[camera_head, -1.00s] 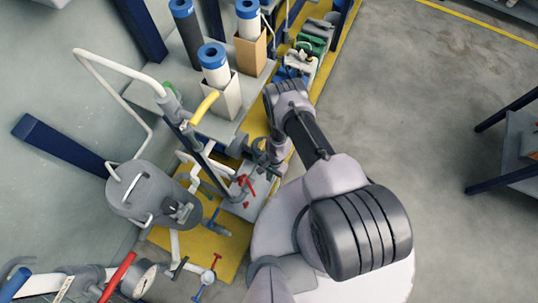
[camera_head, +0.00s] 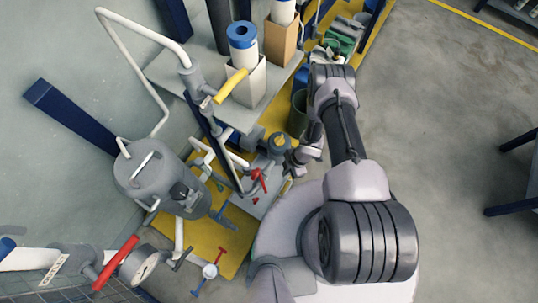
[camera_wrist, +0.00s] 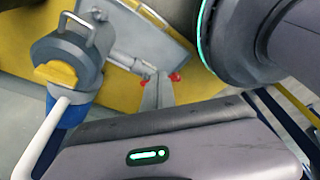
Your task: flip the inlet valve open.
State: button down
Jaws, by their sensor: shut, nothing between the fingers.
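Several valve levers show in the head view, and I cannot tell by label which is the inlet valve. A yellow lever (camera_head: 232,86) sits on the pipe fitting at the upper left of the rack. A red lever (camera_head: 117,262) sits on the pipe beside a round gauge (camera_head: 138,266). A smaller red handle (camera_head: 257,180) is on the low pipework. My gripper (camera_head: 297,159) is shut and empty, low by the rack's front edge, a little right of the small red handle and apart from the yellow and large red levers. Its fingertips are hard to see.
A grey tank (camera_head: 150,178) with white pipes stands left of the rack. A grey pump-like body with a yellow part (camera_wrist: 58,73) is close in the wrist view.

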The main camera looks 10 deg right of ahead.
aim_at(263, 183)
jog(key=shift+s+a+r+n, duration=0.1)
jog(key=shift+s+n, duration=0.05)
jog(key=shift+n, duration=0.15)
jog(key=s+a+f+b, duration=0.1)
jog(key=a+f+b, duration=0.4)
jog(key=f, duration=0.5)
jog(key=shift+s+a+f, duration=0.2)
jog(key=shift+s+a, duration=0.1)
jog(key=shift+a, duration=0.55)
